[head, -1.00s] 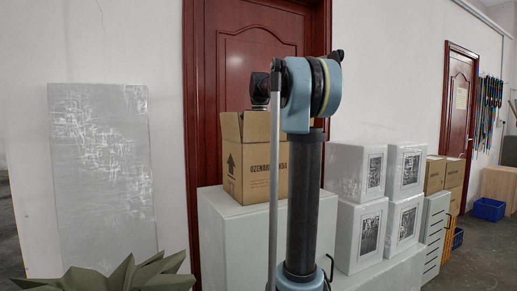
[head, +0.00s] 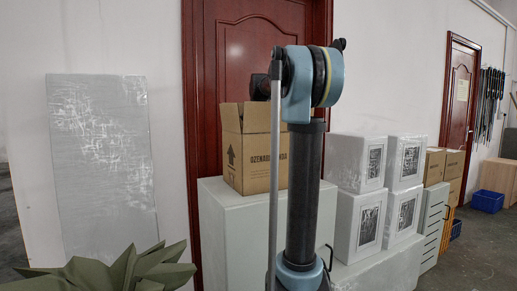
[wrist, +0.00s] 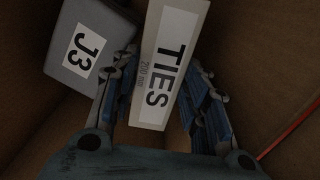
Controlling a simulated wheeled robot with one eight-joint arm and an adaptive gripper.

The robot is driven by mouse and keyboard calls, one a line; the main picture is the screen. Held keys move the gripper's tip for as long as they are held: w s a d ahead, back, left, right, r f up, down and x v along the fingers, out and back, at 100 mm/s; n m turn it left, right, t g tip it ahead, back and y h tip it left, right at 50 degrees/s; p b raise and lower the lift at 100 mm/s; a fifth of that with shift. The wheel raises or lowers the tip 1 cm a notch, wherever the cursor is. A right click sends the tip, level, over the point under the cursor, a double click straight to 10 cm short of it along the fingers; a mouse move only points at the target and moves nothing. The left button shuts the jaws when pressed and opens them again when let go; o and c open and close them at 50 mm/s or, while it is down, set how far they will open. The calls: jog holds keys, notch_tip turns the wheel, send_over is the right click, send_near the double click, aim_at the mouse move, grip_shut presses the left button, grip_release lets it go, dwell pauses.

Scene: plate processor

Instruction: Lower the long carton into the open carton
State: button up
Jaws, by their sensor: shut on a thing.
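The open carton (head: 254,158), brown cardboard with raised flaps, stands on a pale box in the head view, partly behind my arm. In the wrist view its brown inner walls (wrist: 275,55) surround my gripper. My gripper (wrist: 163,60) is shut on the long carton (wrist: 181,30), a white box labelled TIES 200 mm, with a finger along each side. The long carton is inside the open carton's opening; whether its lower end touches the bottom cannot be told. The head view hides the long carton and my fingers.
A thin red strip (wrist: 292,130) shows at right. White boxes (head: 357,162) stand right of the open carton; a plant (head: 110,272) is at front left.

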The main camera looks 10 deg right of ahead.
jog(key=shift+s+f, duration=0.1)
jog(key=shift+f, duration=0.9)
jog(key=shift+s+d, duration=0.1)
jog(key=shift+s, duration=0.2)
jog(key=shift+w+f, duration=0.1)
jog(key=o, duration=1.2)
jog(key=shift+w, duration=0.1)
